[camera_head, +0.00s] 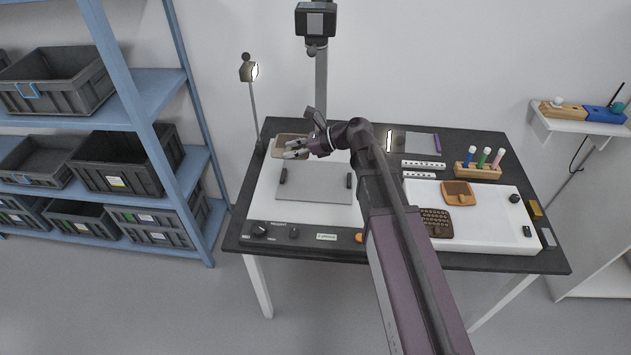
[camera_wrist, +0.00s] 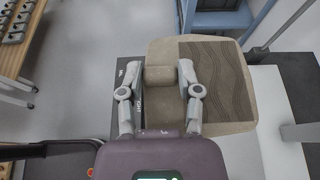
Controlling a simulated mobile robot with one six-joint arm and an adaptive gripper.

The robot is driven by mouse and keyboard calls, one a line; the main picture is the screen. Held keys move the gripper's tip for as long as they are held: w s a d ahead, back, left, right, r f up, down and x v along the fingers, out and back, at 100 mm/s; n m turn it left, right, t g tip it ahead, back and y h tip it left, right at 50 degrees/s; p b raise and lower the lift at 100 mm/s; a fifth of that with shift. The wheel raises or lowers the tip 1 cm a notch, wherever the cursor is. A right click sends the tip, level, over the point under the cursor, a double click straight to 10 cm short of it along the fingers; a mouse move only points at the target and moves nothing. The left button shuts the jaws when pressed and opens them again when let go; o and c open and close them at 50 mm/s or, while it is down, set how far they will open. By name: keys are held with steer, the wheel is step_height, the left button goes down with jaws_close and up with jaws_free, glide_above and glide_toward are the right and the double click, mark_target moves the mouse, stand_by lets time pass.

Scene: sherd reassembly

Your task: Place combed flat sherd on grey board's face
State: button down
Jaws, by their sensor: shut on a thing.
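The combed flat sherd (camera_head: 289,141) is a beige, rounded plate with a darker brown panel of wavy lines. In the wrist view the sherd (camera_wrist: 215,75) lies face toward the camera. My gripper (camera_wrist: 160,72) is shut on a small raised block on the sherd's face, one finger on each side. In the head view my gripper (camera_head: 297,150) holds the sherd over the back left of the workbench, beyond the grey board. The grey board (camera_head: 315,190) lies on a white panel with its face bare. The sherd's underside is hidden.
A white tray (camera_head: 490,232) on the right holds an orange sherd (camera_head: 458,192) and a dark, patterned sherd (camera_head: 436,223). Dark blocks (camera_head: 348,181) stand at the board's sides. A lamp (camera_head: 248,74) and a camera post (camera_head: 320,80) rise behind the bench.

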steer(key=d+f+b, duration=0.5)
steer(key=f, duration=0.1)
steer(key=s+d+f+b, duration=0.1)
steer(key=d+f+b, duration=0.4)
steer(key=b, duration=0.1)
steer(key=s+d+f+b, duration=0.1)
steer(key=d+f+b, duration=0.4)
steer(key=f+b, duration=0.1)
steer(key=shift+s+d+f, duration=0.25)
steer(key=shift+d+f, duration=0.05)
steer(key=shift+f, duration=0.05)
steer(key=shift+s+d+f+b, duration=0.1)
steer(key=shift+d+f+b, duration=0.15)
steer(key=shift+d+b, duration=0.15)
steer(key=b, duration=0.2)
glide_above(318, 188)
steer(key=shift+a+f, duration=0.1)
steer(key=shift+f, duration=0.65)
steer(key=shift+f, duration=0.1)
steer(key=shift+f+b, duration=1.55)
steer(key=shift+f, duration=0.1)
steer(key=shift+f, duration=0.1)
steer(key=shift+c, duration=1.5)
jaws_free()
